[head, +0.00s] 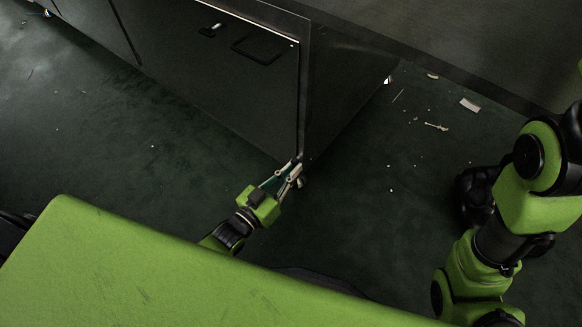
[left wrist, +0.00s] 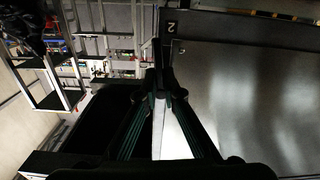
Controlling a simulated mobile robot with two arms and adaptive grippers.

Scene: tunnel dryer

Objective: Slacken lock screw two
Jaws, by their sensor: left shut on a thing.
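My left gripper (head: 296,177) reaches the lower corner of a dark cabinet in the head view. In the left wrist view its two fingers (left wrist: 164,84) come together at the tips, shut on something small. This fits lock screw two, which is mostly hidden between the fingertips. A label "2" (left wrist: 171,28) marks the dark frame just above and to the right of the fingertips. My right arm shows at the right of the head view, but I cannot make out its gripper.
The dark cabinet (head: 235,85) has a door with a small latch (head: 211,30) and a recessed handle (head: 258,48). Scraps (head: 469,105) lie on the dark green floor at the right. In the left wrist view a metal rack (left wrist: 55,85) stands at the left.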

